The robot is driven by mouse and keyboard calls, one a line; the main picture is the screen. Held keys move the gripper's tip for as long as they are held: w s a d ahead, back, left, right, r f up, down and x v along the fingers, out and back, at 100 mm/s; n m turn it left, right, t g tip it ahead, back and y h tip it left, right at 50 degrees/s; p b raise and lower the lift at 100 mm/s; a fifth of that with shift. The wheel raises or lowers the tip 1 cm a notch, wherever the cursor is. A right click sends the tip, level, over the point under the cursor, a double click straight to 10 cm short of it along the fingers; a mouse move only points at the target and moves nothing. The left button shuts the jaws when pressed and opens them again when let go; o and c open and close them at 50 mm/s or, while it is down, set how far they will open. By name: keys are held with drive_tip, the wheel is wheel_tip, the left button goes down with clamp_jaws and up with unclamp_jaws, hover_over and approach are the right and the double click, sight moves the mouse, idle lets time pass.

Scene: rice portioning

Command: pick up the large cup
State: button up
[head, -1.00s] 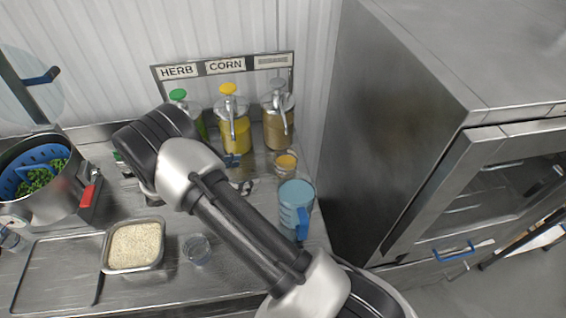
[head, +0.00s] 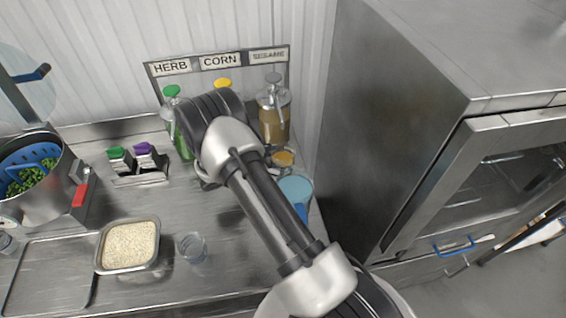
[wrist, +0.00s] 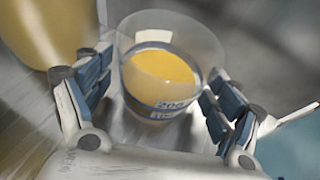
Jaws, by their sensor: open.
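A clear cup with yellow contents and a "200" marking (wrist: 158,78) stands between my fingers in the wrist view. In the head view it is the small yellow-topped cup (head: 283,158) in front of the sesame dispenser. My gripper (wrist: 158,92) is open, with one finger on each side of the cup; I cannot tell whether they touch it. In the head view my arm mostly hides the gripper. A smaller empty clear cup (head: 192,248) stands beside the rice tray. A light blue jug (head: 297,188) is right of my arm, partly hidden by it.
Herb (head: 172,125) and sesame (head: 273,112) dispensers stand along the back; my arm hides most of the corn one. A rice tray (head: 157,262) and a pot (head: 68,200) are at left. A steel cabinet (head: 385,150) borders the counter on the right.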

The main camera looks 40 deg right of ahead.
drive_tip(key=shift+d+f, duration=0.2)
drive_tip(key=shift+d, duration=0.25)
drive_tip(key=shift+c, duration=0.5)
drive_tip(key=c, duration=1.2)
drive_tip(key=shift+c, duration=0.8)
drive_tip(key=shift+r, duration=0.15)
